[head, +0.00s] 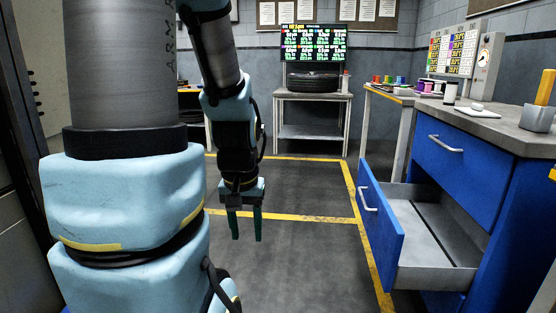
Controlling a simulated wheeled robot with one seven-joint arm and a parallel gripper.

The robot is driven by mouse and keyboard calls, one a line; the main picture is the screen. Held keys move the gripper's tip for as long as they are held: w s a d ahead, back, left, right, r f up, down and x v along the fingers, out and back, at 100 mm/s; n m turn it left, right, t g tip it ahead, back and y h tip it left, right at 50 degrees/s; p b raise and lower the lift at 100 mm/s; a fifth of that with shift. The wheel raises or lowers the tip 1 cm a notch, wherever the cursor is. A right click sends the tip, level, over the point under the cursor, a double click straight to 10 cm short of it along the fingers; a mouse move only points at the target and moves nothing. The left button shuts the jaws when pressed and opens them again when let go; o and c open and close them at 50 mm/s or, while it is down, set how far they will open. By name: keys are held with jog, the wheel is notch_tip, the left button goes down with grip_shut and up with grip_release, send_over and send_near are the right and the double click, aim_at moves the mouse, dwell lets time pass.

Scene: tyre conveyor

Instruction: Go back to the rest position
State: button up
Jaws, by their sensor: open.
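My gripper (246,224) hangs fingers down in the middle of the head view. Its two dark green fingers are apart with nothing between them, and the grey floor (290,260) shows behind them. It is left of the open blue drawer (382,222) and apart from it. The drawer is pulled out and its visible grey inside looks empty.
A blue cabinet (468,165) with a grey top stands at the right, its upper drawer shut. A tyre (313,82) lies on a table (313,97) at the back, below a screen (313,42). Yellow lines (285,217) cross the open floor.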

notch_tip(320, 180, up, 21)
jog(key=p, duration=1.9)
jog(key=shift+r, duration=0.15)
